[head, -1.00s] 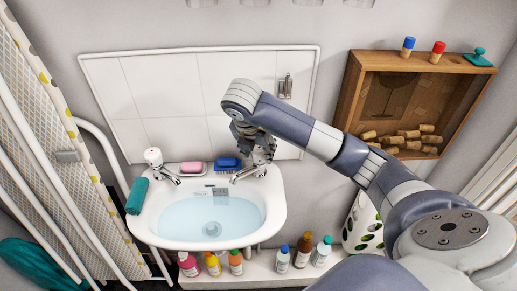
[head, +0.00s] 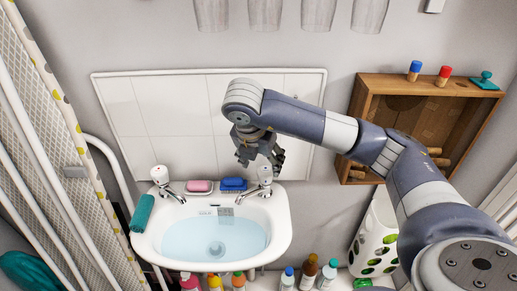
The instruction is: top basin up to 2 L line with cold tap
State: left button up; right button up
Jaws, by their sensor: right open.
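The white basin (head: 143,246) stands against the wall at centre left and holds pale blue water (head: 190,238). The left tap (head: 160,176) and the right tap (head: 265,174) have white knobs and chrome spouts. I cannot read which is cold. I see no clear stream from either spout. A small grey marking (head: 225,211) shows on the basin's back inner wall; I cannot read a 2 L line. My right gripper (head: 261,160) is open and empty, just above and behind the right tap's knob, seemingly apart from it. My left gripper is out of view.
A pink soap (head: 199,186) and a blue brush (head: 233,184) lie on the basin's back ledge. A rolled teal cloth (head: 142,213) lies at its left rim. Several bottles (head: 309,272) stand below. A wooden shelf box (head: 362,105) hangs at right.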

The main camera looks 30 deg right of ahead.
jog(key=shift+v, duration=2.9)
jog(key=shift+r, duration=0.1)
